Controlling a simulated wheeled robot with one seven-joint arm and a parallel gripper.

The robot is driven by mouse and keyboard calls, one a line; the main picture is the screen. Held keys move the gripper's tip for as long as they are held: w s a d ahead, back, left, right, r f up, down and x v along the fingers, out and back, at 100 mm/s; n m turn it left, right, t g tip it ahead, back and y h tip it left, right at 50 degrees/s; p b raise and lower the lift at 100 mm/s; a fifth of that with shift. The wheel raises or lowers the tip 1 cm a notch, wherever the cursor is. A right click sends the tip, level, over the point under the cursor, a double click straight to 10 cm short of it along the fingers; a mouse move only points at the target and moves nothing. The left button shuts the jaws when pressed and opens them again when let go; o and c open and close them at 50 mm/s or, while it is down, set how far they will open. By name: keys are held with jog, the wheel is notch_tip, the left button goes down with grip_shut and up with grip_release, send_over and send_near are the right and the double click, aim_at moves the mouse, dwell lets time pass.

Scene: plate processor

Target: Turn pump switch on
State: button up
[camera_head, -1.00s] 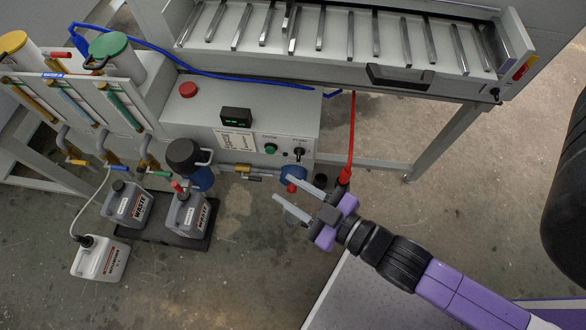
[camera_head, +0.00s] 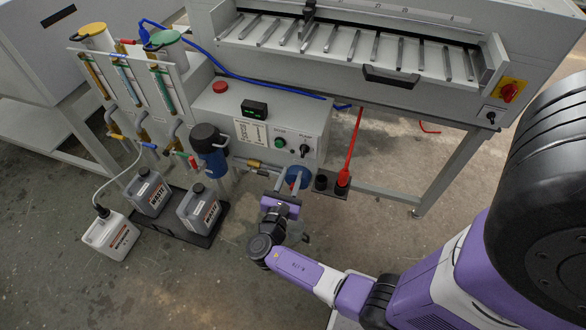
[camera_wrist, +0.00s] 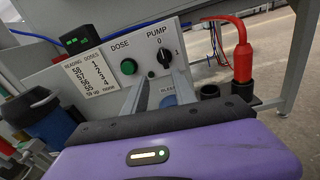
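The pump switch (camera_wrist: 165,56) is a black rotary knob under the label PUMP on the grey control panel (camera_wrist: 97,75), with marks 0 above and 1 to its right. Its pointer looks roughly upright, near 0, but is small. In the head view the switch (camera_head: 304,149) is at the panel's right end. My gripper (camera_head: 287,178) is open and empty, below and in front of the panel. In the wrist view its two grey fingers (camera_wrist: 160,82) point toward the panel, their tips a little below the switch and apparently apart from it.
A green DOSE button (camera_wrist: 128,66) sits left of the switch. A red hose fitting (camera_wrist: 242,62) stands upright to its right. A blue-bodied filter (camera_head: 213,155) and grey waste bottles (camera_head: 197,207) stand left of my gripper. A red-yellow switch (camera_head: 509,91) is far right.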

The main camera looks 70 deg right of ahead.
aim_at(302, 153)
jog(key=shift+g+h, duration=0.3)
jog(key=shift+g, duration=0.2)
jog(key=d, duration=0.5)
jog(key=d+r, duration=0.1)
jog(key=d, duration=0.2)
jog(key=shift+s, duration=0.1)
grip_shut()
